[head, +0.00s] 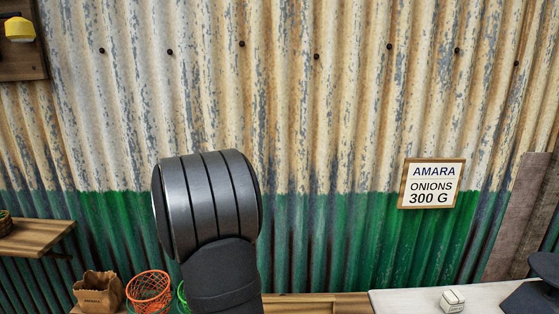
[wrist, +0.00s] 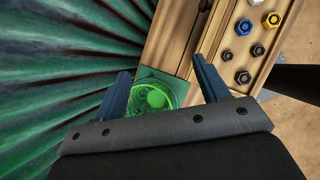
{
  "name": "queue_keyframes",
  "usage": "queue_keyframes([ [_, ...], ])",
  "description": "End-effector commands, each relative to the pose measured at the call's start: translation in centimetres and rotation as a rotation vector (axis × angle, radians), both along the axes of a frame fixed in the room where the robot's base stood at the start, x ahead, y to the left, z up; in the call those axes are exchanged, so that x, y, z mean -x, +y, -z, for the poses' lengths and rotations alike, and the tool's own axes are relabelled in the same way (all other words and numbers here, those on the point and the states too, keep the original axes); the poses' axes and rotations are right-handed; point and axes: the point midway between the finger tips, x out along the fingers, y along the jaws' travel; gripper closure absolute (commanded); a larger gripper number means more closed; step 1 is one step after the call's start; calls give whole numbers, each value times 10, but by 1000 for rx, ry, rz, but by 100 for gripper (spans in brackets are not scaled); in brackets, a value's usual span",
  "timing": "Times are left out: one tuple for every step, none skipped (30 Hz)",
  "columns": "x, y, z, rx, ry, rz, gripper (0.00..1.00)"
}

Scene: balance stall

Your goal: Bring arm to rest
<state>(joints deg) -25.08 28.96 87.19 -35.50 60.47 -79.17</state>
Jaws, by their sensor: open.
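My gripper (wrist: 160,92) shows in the wrist view with its two blue fingers spread wide apart. Nothing is held between them. Beyond the fingers is a green basket (wrist: 150,95) with a round pale-green thing inside. I cannot tell its distance from the fingertips. In the head view a thick dark arm link of mine fills the lower middle. My gripper does not show there. The green basket's rim (head: 182,296) shows partly behind my arm.
A paper bag (head: 98,291) and an orange basket (head: 148,289) stand at lower left. A sign (head: 432,183) reads "AMARA ONIONS 300 G". A small white block (head: 452,300) sits on a pale surface (head: 395,302). A corrugated wall stands behind.

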Motion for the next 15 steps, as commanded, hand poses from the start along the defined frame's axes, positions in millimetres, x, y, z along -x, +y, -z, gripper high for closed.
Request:
queue_keyframes([
  [-5, -7, 0, 0, -1, 10, 32],
  [-8, -10, 0, -1, -1, 12, 32],
  [-11, -14, -1, -1, -2, 17, 32],
  [-13, -17, -1, -1, -2, 21, 32],
  [-14, -19, -1, -1, -2, 23, 32],
  [-16, -21, -1, -1, -2, 25, 32],
  [-17, -23, -1, -2, -2, 28, 32],
  [-18, -24, -1, -2, -3, 29, 32],
  [-19, -26, -1, -2, -2, 30, 32],
  [-20, -26, -1, -1, -3, 31, 32],
  [-20, -27, -1, -1, -3, 31, 32],
  [-21, -27, -1, -1, -3, 31, 32],
  [-21, -27, -1, -1, -3, 31, 32],
  [-21, -27, -1, -1, -3, 31, 32],
  [-21, -27, -1, -1, -3, 31, 32],
])
